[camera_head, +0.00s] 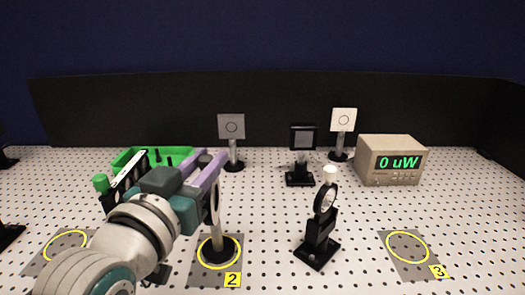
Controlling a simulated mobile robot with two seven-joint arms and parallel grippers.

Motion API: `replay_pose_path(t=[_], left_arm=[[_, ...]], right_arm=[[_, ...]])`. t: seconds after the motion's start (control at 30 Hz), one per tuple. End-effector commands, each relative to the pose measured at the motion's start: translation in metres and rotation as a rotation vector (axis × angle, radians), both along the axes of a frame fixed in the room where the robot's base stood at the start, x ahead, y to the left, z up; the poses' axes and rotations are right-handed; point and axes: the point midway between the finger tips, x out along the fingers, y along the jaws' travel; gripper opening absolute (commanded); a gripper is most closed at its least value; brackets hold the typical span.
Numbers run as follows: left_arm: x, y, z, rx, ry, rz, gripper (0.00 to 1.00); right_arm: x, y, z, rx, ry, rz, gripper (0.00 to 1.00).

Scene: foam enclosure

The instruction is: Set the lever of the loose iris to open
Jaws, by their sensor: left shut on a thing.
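The loose iris (217,224) stands upright on its round black base, inside the yellow ring of the pad marked 2. Its round plate is seen nearly edge-on, and its upper part is hidden behind my left gripper. My left gripper (215,160), with pale purple fingers, reaches in from the left and is shut at the top of the iris. The lever itself is hidden, so I cannot tell its setting or which part of the iris the fingers grip. My right gripper is not in view.
A black mount with a white knob (321,222) stands right of the iris. Behind are two square plates on posts (231,126) (343,120), a black mount (301,160) and a meter reading 0 uW (390,158). A green bin (180,153) is behind my arm. Pad 3 (407,249) is empty.

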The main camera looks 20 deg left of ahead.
Motion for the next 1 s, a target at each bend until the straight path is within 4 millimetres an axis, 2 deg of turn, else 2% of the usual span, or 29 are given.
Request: replay_pose_path(t=[0.67, 0.77, 1.0], left_arm=[[0.000, 0.000, -0.001, 0.001, -0.005, 0.000, 0.00], [-0.003, -0.001, -0.007, 0.012, -0.042, 0.000, 0.00], [-0.016, -0.005, -0.015, 0.068, -0.242, -0.001, 0.00]], right_arm=[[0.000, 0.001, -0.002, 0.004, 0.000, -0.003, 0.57], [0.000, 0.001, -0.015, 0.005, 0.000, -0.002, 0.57], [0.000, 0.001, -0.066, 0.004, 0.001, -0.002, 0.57]])
